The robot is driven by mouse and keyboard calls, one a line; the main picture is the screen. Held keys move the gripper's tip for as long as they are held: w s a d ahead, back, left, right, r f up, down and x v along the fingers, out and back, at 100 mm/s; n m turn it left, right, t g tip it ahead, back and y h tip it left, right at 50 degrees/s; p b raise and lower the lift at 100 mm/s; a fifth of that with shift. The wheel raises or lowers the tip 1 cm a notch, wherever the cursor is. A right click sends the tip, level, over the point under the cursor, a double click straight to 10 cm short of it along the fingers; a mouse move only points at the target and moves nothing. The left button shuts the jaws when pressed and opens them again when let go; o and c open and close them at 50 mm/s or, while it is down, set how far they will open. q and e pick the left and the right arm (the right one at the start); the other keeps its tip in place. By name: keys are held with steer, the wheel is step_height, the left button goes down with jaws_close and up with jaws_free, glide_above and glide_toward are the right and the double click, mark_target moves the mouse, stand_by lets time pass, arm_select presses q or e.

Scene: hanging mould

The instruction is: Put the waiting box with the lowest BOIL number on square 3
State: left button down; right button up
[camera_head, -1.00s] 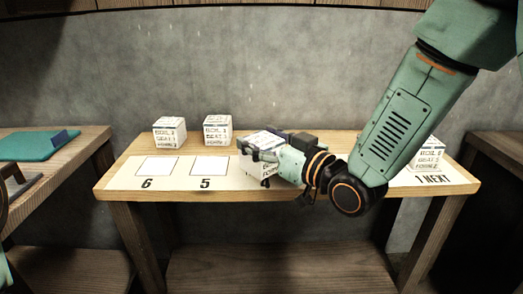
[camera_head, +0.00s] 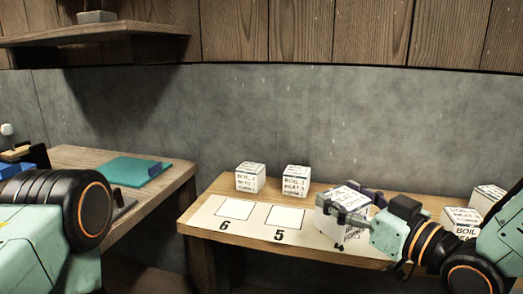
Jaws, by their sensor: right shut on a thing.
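My right gripper (camera_head: 356,210) is shut on a white lettered box (camera_head: 331,227), near the board's middle, right of square 5. I cannot tell whether the box touches the board. Two similar boxes stand upright at the table's back: one (camera_head: 250,180) behind square 6, another (camera_head: 295,184) behind square 5. They bear BOIL, BEAT and FORM lines, but the digits are too small to read surely. Square 6 (camera_head: 234,209) and square 5 (camera_head: 285,217) are empty. The held box and my right arm hide the squares further right, including square 3. My left gripper is out of view.
Two more boxes stand at the right, one in front (camera_head: 458,218) and one behind (camera_head: 487,197), partly hidden by my right arm. A shelf (camera_head: 95,34) hangs above.

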steer(key=s+d+f+p, duration=0.1)
steer(key=s+f, duration=0.3)
steer(key=f, duration=0.3)
steer(key=s+d+f+p, duration=0.1)
steer(key=s+d+f, duration=0.1)
steer(key=s+f, duration=0.3)
step_height(320, 180, down, 4)
steer(key=shift+s+r+m+t+h, duration=0.2)
steer(key=shift+r+m+t+h, duration=0.1)
steer(key=shift+h, duration=0.1)
steer(key=shift+d, duration=0.2)
